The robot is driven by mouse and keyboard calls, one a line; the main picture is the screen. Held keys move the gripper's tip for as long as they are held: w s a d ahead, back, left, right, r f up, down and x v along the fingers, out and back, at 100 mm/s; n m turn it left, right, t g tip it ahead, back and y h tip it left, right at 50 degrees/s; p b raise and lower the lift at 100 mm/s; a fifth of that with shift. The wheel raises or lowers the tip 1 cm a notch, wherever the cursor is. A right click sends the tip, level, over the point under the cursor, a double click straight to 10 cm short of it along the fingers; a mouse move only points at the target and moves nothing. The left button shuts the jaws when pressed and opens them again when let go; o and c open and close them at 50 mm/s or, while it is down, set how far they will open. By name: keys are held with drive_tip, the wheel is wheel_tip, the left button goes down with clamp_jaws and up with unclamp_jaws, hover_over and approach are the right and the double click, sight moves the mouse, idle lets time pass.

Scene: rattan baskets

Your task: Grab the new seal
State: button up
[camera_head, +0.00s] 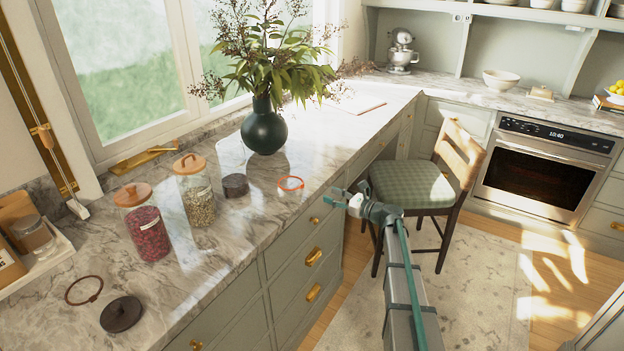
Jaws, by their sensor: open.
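Two seal rings lie on the marble counter (180,290). One is bright orange-red (291,189), near the counter's front edge in the middle of the view. The other is dark reddish-brown (69,299), at the lower left beside a dark round lid (121,314). The picture has no label saying which is new; the orange one looks brighter. My gripper (332,197) is open and empty, just right of the orange ring and apart from it, near the counter's front edge. Its fingers are small in view.
A jar of red contents (147,232), a jar of pale green contents (197,200) and a dark lid (235,186) stand left of the orange ring. A dark vase with plants (264,130) is behind it. A chair (420,185) stands right of my gripper.

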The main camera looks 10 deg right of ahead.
sight(303, 185)
drive_tip(key=shift+m, duration=0.4)
drive_tip(key=p+x, duration=0.1)
drive_tip(key=x, duration=0.2)
drive_tip(key=p+x, duration=0.1)
drive_tip(key=x, duration=0.3)
drive_tip(key=p+x, duration=0.1)
drive_tip(key=x, duration=0.3)
drive_tip(key=shift+s+a+r, duration=0.1)
drive_tip(key=shift+s+a, duration=0.25)
drive_tip(key=shift+s, duration=0.05)
drive_tip(key=shift+c, duration=0.2)
drive_tip(key=c, duration=0.8)
